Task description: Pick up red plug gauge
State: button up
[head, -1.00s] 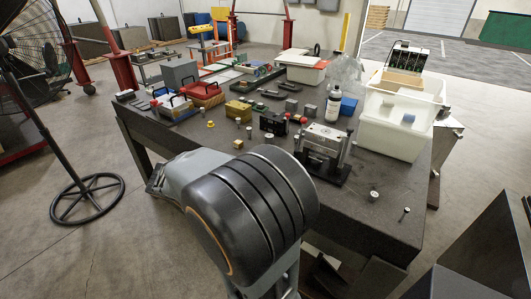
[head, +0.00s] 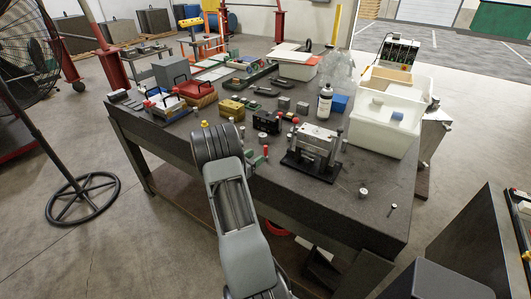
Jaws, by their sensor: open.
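A small red-ended piece (head: 266,151) stands near the front edge of the table, just right of my arm's dark ridged joint; it may be the red plug gauge, but it is too small to be sure. A second small red-topped piece (head: 295,121) is farther back, right of a black block. A thin green piece lies low beside the first red one, partly behind my arm. My arm reaches up from the bottom middle to the table's front edge. My gripper is not visible; the arm hides whatever lies beyond its ridged joint.
The dark table (head: 380,185) is crowded. White bins (head: 385,133) fill the right side. The front right corner is mostly clear.

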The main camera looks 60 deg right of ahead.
aim_at(266, 153)
jog(key=shift+s+d+p, duration=0.3)
jog(key=shift+d+p, duration=0.15)
jog(key=shift+d, duration=0.9)
jog(key=shift+s+d+p, duration=0.35)
jog(key=shift+d+p, duration=0.05)
jog(key=shift+d, duration=0.9)
jog(key=shift+s+d+p, duration=0.3)
jog(key=shift+d+p, duration=0.15)
jog(key=shift+d, duration=0.9)
grip_shut()
